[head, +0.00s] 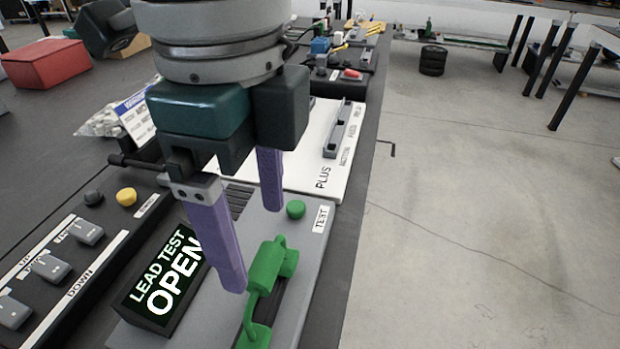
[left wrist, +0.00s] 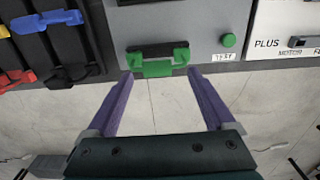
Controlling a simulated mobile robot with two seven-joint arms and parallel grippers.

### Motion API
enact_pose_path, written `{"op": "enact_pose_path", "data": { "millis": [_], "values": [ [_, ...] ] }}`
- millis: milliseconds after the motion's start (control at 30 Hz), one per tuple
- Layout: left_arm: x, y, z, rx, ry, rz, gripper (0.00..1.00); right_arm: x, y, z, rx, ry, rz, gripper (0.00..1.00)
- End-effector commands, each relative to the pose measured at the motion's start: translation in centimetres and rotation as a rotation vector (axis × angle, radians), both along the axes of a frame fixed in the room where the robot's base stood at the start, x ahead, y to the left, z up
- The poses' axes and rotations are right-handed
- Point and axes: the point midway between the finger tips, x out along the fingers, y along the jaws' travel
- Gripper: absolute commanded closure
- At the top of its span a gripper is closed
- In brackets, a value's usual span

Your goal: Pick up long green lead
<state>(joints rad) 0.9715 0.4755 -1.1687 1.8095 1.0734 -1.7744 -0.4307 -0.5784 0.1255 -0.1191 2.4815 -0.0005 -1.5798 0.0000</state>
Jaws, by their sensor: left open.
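The green lead (head: 265,285) lies over a dark slot on the grey test panel (head: 312,250), near the panel's front edge. It has thick ends joined by a thin strap. It also shows in the left wrist view (left wrist: 158,68), between and just beyond the fingertips. My left gripper (head: 252,250) has purple fingers spread apart with nothing between them. In the head view one fingertip is close to the left of the lead; I cannot tell whether they touch. My right gripper is not in view.
A "LEAD TEST OPEN" display (head: 165,280) stands left of the lead. A green button (head: 295,209) sits beside the "TEST" label. A white panel marked "PLUS" (head: 345,150) lies beyond. Red and yellow leads (left wrist: 18,78) appear at left in the wrist view. Open floor lies right of the bench.

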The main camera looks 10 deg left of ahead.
Motion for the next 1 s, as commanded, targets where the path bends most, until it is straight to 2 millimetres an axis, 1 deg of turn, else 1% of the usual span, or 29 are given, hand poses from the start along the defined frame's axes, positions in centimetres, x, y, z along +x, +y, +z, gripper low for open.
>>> {"op": "enact_pose_path", "data": {
  "millis": [33, 200, 300, 400, 567, 667, 1000],
  "values": [
    [-0.2, -0.1, -0.9, 0.001, 0.003, -0.001, 0.12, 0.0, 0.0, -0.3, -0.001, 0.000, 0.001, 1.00],
    [-0.5, -0.5, -3.6, 0.000, 0.004, -0.001, 0.12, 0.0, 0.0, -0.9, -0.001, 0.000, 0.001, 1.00],
    [-0.4, -0.4, -4.6, 0.000, 0.000, -0.001, 0.12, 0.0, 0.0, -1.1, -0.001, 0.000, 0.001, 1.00],
    [-0.4, -0.4, -5.0, 0.000, 0.000, -0.003, 0.12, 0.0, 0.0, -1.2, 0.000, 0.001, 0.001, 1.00],
    [-0.4, -0.4, -4.9, 0.000, 0.000, -0.002, 0.12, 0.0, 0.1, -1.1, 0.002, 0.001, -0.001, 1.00],
    [-0.4, -0.4, -4.9, 0.000, 0.000, -0.002, 0.21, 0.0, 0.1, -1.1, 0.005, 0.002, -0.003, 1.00],
    [-0.4, -0.4, -4.9, 0.000, -0.001, -0.002, 0.60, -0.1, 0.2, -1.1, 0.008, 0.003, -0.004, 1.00]
  ]
}}
